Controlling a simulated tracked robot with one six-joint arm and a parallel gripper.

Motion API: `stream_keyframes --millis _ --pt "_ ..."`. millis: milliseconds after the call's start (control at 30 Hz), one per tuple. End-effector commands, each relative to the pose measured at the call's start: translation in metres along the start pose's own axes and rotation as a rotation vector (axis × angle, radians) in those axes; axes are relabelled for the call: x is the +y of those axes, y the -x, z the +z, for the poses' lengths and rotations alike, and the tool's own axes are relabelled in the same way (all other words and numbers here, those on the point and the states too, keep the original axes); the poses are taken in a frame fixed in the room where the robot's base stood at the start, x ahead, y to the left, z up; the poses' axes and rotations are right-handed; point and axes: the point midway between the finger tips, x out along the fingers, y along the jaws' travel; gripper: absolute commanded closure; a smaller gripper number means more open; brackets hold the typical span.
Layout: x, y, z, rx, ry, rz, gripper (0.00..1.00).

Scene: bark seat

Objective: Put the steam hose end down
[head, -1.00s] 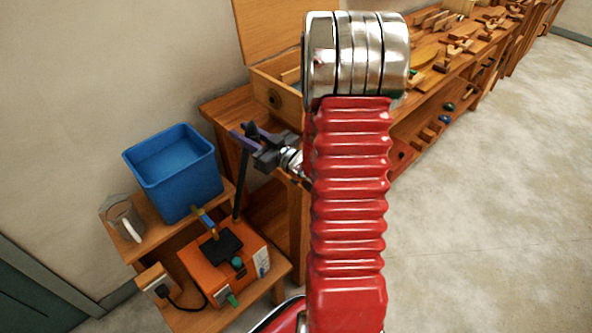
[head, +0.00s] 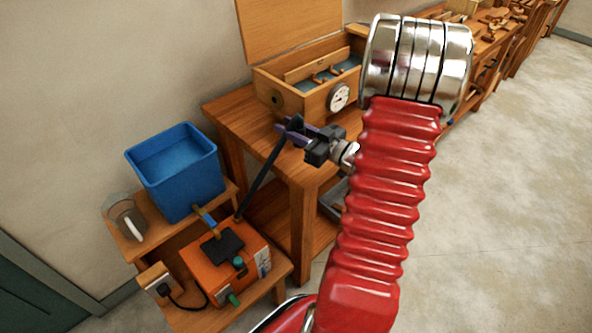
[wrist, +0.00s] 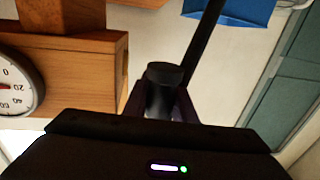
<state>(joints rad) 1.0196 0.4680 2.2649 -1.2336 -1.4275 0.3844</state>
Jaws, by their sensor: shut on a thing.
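My gripper (head: 297,132), with purple fingers, is shut on the black steam hose end (head: 296,121). It holds the end above the left part of the wooden bench, in front of the steam box (head: 310,97). The black hose (head: 261,181) slants down left from the gripper to the orange steam generator (head: 228,264). In the wrist view the dark hose end (wrist: 164,76) sits between the fingers, with the hose (wrist: 204,40) rising behind it. The steam box has a round port (head: 276,99) on its left end, apart from the hose end.
The steam box lid (head: 290,28) stands open, and a dial (head: 339,97) is on its front. A blue bin (head: 178,178) and a grey jug (head: 124,215) stand on the low shelf at left. Bare bench top (head: 233,109) shows left of the box.

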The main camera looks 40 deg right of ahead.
Motion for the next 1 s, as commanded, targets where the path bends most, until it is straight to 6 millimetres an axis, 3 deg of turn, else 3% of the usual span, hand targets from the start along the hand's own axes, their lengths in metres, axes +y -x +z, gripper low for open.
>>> stream_keyframes --millis 167,533,1000 --pt "0.000 0.000 0.009 -0.001 -0.001 0.000 0.96" --pt "0.000 0.000 0.054 -0.001 -0.002 0.000 0.96" --pt "0.000 -0.001 0.060 0.000 -0.001 0.000 0.96"
